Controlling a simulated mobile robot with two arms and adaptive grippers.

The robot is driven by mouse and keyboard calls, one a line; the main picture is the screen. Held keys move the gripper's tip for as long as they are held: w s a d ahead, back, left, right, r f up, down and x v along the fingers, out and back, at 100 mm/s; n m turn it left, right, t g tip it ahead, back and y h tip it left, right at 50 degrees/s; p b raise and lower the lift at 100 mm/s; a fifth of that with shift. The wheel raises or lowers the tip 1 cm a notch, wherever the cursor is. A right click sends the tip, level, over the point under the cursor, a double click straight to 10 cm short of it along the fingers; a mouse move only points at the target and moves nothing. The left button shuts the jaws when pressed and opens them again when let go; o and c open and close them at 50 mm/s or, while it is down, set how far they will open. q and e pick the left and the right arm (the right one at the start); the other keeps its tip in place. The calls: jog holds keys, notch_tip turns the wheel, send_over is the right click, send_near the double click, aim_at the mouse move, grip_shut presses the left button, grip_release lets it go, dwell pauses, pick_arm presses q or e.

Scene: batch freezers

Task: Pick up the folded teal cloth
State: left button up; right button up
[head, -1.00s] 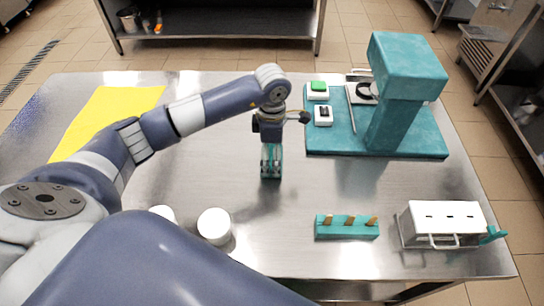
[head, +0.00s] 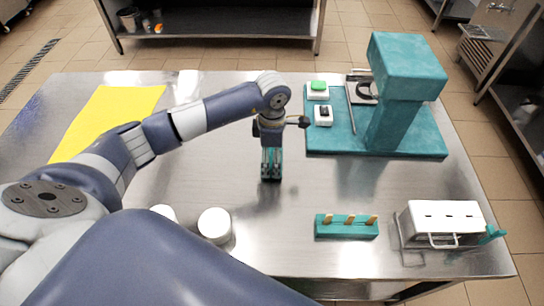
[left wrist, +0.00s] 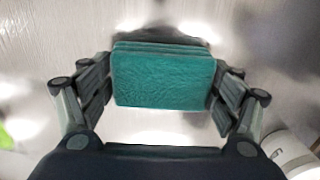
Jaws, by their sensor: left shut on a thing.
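The folded teal cloth (left wrist: 162,80) shows in the left wrist view as a small layered block between the two fingers. My left gripper (left wrist: 160,92) is shut on it, with a finger at each of its short sides. In the head view my left gripper (head: 271,170) points straight down at the middle of the steel table. Only bits of teal show between its fingers there. I cannot tell whether the cloth touches the table. My right gripper is not in view.
A teal machine on a base (head: 430,140) stands at the back right. A teal holder with wooden sticks (head: 347,232) and a white lidded box (head: 440,216) are at the front right. White round tubs (head: 214,224) stand at the front left. A yellow sheet (head: 105,115) lies at the left.

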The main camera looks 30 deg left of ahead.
pick_arm(q)
jog(key=shift+w+r, duration=0.1)
jog(key=shift+r, duration=0.45)
jog(key=shift+w+a+r+b, duration=0.1)
jog(key=shift+r+b, duration=0.3)
jog(key=shift+r, duration=0.15)
jog(key=shift+w+a+r+b, duration=0.1)
jog(key=shift+r+b, duration=0.25)
jog(key=shift+r, duration=0.2)
jog(key=w+a+b, duration=0.1)
jog(key=w+a, duration=0.1)
jog(key=w, duration=0.1)
jog(key=w+a+r+b, duration=0.1)
jog(key=w+a, duration=0.1)
jog(key=w, duration=0.2)
jog(key=w+a+b, duration=0.2)
jog(key=w+a, duration=0.1)
jog(key=w, duration=0.1)
jog(key=shift+a+r, duration=0.1)
jog(key=shift+r, duration=0.05)
jog(key=shift+w+a+r, duration=0.15)
jog(key=shift+w+a, duration=0.45)
jog(key=shift+w, duration=0.35)
jog(key=o, duration=0.5)
jog(key=shift+c, duration=0.2)
jog(key=c, duration=0.3)
jog(key=shift+s, duration=0.1)
jog(key=shift+c, duration=0.2)
